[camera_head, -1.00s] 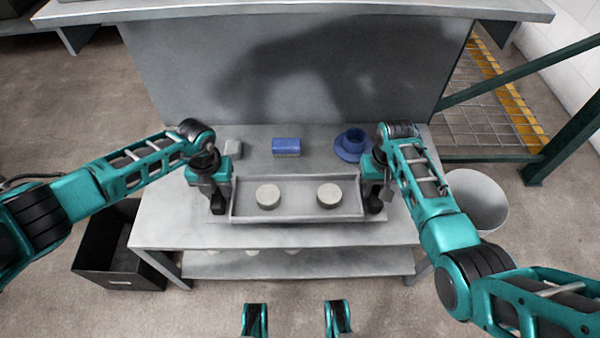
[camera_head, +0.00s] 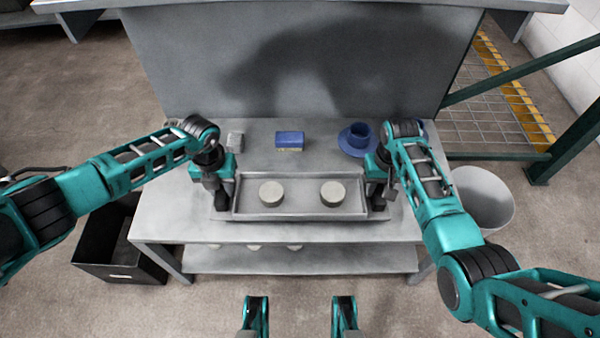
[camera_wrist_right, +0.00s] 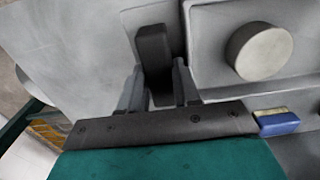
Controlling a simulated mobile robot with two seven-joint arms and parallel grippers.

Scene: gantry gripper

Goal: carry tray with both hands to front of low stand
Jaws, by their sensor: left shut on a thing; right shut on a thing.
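A grey rectangular tray (camera_head: 300,213) is over the low metal stand (camera_head: 165,222), near its front edge. Two pale round discs lie in it, a left disc (camera_head: 271,193) and a right disc (camera_head: 333,193). My left gripper (camera_head: 219,203) is shut at the tray's left end. My right gripper (camera_head: 377,203) is shut at the right end. In the right wrist view, the fingers of my right gripper (camera_wrist_right: 160,95) close around a dark handle (camera_wrist_right: 153,50) beside the tray. Whether the tray touches the stand is hard to tell.
A black bin (camera_head: 110,262) is at the left, a white bucket (camera_head: 485,200) at the right. Pale items are on the lower shelf.

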